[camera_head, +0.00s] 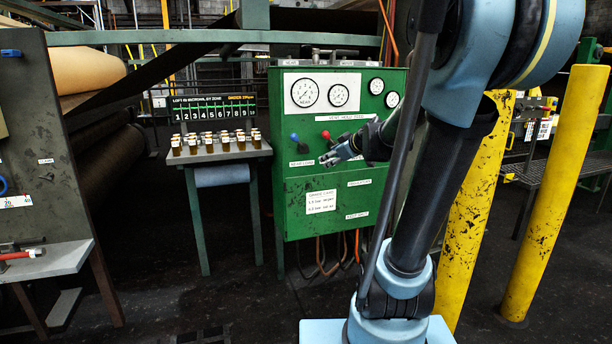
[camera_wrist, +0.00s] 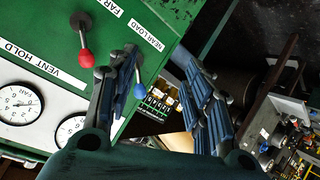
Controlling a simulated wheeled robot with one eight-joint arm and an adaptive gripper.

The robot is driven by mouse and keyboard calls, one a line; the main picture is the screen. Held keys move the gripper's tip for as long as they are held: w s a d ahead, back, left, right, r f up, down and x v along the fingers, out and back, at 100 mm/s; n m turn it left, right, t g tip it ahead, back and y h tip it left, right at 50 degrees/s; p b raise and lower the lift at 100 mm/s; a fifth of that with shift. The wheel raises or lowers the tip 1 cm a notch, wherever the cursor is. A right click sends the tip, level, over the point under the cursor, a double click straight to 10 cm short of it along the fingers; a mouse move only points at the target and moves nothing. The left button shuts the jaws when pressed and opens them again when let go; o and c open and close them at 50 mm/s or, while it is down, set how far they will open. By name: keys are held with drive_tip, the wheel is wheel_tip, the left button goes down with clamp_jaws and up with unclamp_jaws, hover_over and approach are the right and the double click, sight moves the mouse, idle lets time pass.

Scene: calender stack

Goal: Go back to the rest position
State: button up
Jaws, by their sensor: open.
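My gripper (camera_head: 336,157) is in front of the green control cabinet (camera_head: 306,218), on its right half, pointing left. In the wrist view my gripper (camera_wrist: 172,75) has its two blue-padded fingers spread apart with nothing between them. One finger overlaps the cabinet face near the blue-knobbed lever (camera_wrist: 139,91). I cannot tell whether it touches the lever. The red-knobbed lever (camera_wrist: 85,55) stands clear of the fingers. In the head view the blue knob (camera_head: 294,137) is left of the red knob (camera_head: 326,135), both above my gripper.
Several pressure gauges (camera_head: 305,93) sit on the cabinet's upper panel. A small table (camera_head: 217,157) with several amber vials stands left of the cabinet. Yellow posts (camera_head: 555,190) stand to the right. A grey shelf (camera_head: 45,262) is at the left. Dark open floor lies in front.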

drive_tip(key=s+d+f+m+g+h, duration=0.2)
drive_tip(key=s+f, duration=0.4)
drive_tip(key=s, duration=0.4)
drive_tip(key=s+d+f+m+g+h, duration=0.2)
drive_tip(key=s+f+m, duration=0.3)
drive_tip(key=s, duration=0.6)
drive_tip(key=s+d+f+m+g+h, duration=0.1)
drive_tip(key=s+d+f+m+g, duration=0.2)
drive_tip(key=s+f, duration=0.4)
drive_tip(key=s+d+g, duration=0.1)
drive_tip(key=s, duration=0.3)
drive_tip(key=shift+d+f+g+h, duration=0.2)
drive_tip(key=shift+f+g+h, duration=0.1)
drive_tip(key=shift+f+h, duration=0.1)
drive_tip(key=shift+w, duration=0.1)
drive_tip(key=shift+w+f, duration=0.15)
drive_tip(key=shift+w, duration=0.25)
